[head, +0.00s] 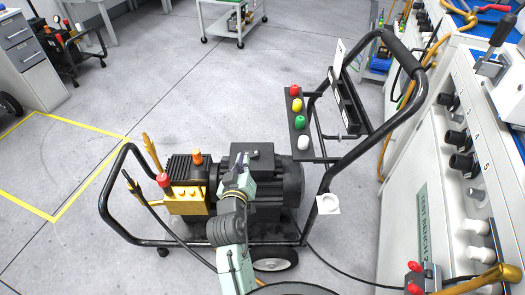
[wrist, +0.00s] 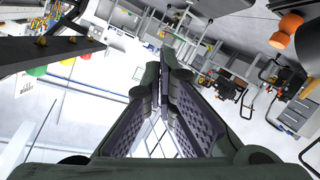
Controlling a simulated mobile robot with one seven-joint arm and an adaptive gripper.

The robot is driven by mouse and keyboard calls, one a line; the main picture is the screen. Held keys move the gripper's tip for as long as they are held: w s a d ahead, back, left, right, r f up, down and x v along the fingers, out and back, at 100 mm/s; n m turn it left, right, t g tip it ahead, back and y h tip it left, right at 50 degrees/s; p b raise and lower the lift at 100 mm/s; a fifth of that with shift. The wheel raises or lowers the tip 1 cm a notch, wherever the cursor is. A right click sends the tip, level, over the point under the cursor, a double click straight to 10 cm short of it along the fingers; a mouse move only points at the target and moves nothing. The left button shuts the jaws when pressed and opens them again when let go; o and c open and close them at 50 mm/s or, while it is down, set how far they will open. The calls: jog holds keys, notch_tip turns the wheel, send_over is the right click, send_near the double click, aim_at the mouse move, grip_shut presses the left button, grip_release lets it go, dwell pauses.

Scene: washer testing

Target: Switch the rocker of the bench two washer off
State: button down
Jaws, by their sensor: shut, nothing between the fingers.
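The pressure washer (head: 285,185) stands in the middle of the head view, with a black tubular frame, a dark motor and a brass pump (head: 188,205). A black box (head: 262,152) sits on top of the motor. I cannot make out a rocker or its position. My gripper (head: 240,160) is over the motor, just left of the black box; I cannot tell if it touches. In the wrist view my gripper's fingers (wrist: 166,60) are shut and empty, and an orange knob (wrist: 286,30) shows at top right.
A cream test bench (head: 440,190) with knobs runs along the right. The handlebar (head: 405,100) rises between it and my arm. A nozzle board (head: 299,125) with coloured caps is right of the motor. A white trolley (head: 232,18) stands behind.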

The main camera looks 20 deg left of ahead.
jog(key=shift+w+f, duration=0.1)
dwell(0.3)
jog(key=p, duration=0.1)
send_over(252, 154)
jog(key=s, duration=0.4)
jog(key=shift+w+d+f, duration=0.15)
jog(key=shift+f, duration=0.7)
jog(key=f, duration=0.1)
jog(key=w+d+f, duration=0.1)
jog(key=f, duration=0.1)
jog(key=shift+w, duration=0.15)
jog(key=shift+d+f, duration=0.3)
jog(key=shift+f, duration=0.2)
jog(key=shift+w, duration=0.1)
